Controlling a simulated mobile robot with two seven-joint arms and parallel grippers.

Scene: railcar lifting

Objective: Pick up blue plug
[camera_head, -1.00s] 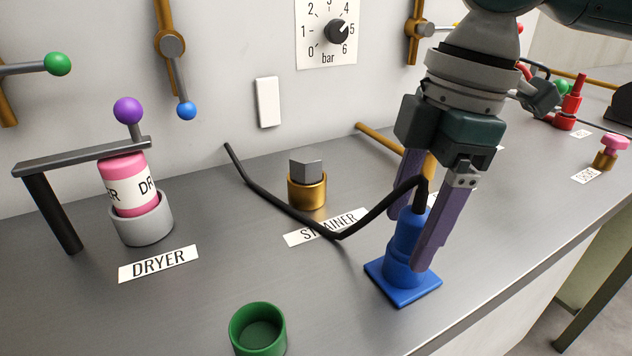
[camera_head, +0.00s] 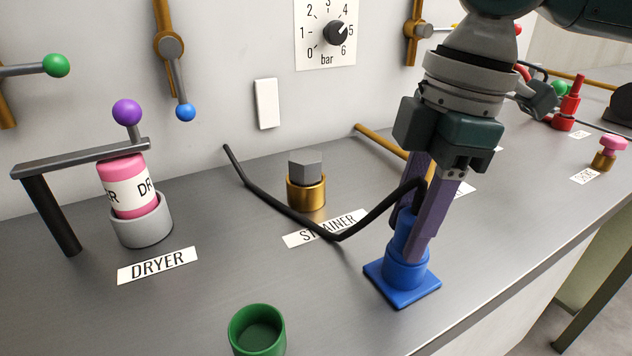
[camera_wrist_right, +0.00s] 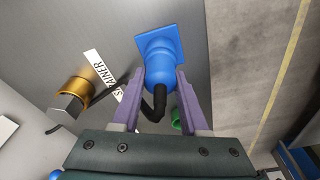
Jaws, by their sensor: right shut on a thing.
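The blue plug (camera_head: 401,236) stands upright on its square blue base (camera_head: 402,284) near the front edge of the bench. A black cable runs from its top to the wall. My right gripper (camera_head: 411,232) points down with its purple fingers on either side of the plug, shut on its upper part. In the right wrist view the plug (camera_wrist_right: 161,72) sits between the two fingertips (camera_wrist_right: 160,84). The fingers hide part of the plug in the head view. My left gripper is not in view.
The black cable (camera_head: 335,236) lies across the bench past the STRAINER label. A brass fitting with a grey hex top (camera_head: 306,190) stands behind it. A green cup (camera_head: 257,330) is at the front left. The pink DRYER cartridge (camera_head: 128,188) stands at the left.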

